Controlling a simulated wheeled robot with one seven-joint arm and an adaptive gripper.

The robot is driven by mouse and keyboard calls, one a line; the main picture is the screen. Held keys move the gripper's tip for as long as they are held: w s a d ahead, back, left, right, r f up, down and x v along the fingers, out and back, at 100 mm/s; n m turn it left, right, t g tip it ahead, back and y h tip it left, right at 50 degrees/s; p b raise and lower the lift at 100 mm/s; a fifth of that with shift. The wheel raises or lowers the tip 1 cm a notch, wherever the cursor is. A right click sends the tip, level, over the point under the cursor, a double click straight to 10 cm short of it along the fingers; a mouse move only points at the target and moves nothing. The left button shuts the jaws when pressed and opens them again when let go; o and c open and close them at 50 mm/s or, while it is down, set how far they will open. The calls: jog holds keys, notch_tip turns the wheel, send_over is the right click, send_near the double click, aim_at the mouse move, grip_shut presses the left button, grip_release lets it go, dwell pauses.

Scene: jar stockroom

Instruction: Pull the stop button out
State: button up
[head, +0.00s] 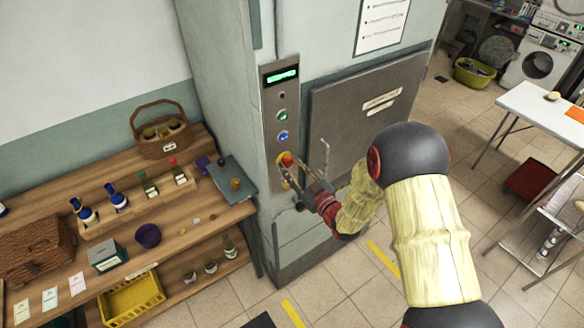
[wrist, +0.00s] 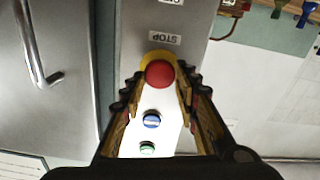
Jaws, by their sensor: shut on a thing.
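The stop button is a red round knob (wrist: 159,74) on a yellow ring, on a grey metal control panel (head: 272,100). In the wrist view a STOP label, upside down, sits just above it in the picture. In the head view the red button (head: 287,158) shows low on the panel, partly covered by my gripper (head: 289,172). In the wrist view the two fingers of my gripper (wrist: 159,82) stand on either side of the red knob and are shut on it. The exact contact of the fingertips is hard to see.
A green button (head: 282,116), a blue button (head: 283,135) and a lit display (head: 283,75) are on the same panel. A door handle (head: 325,158) is right of my gripper. A wooden shelf (head: 215,221) with jars, bottles and baskets stands at the left.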

grip_shut()
jog(key=shift+f+b, duration=0.1)
jog(key=shift+b, duration=0.25)
jog(key=shift+s+d+b, duration=0.3)
jog(key=shift+s+b, duration=0.15)
jog(key=shift+b, duration=0.1)
jog(key=o, duration=0.5)
grip_release()
jog(key=o, duration=0.3)
jog(key=shift+s+d, duration=0.1)
jog(key=shift+s, duration=0.05)
jog(key=shift+o, duration=1)
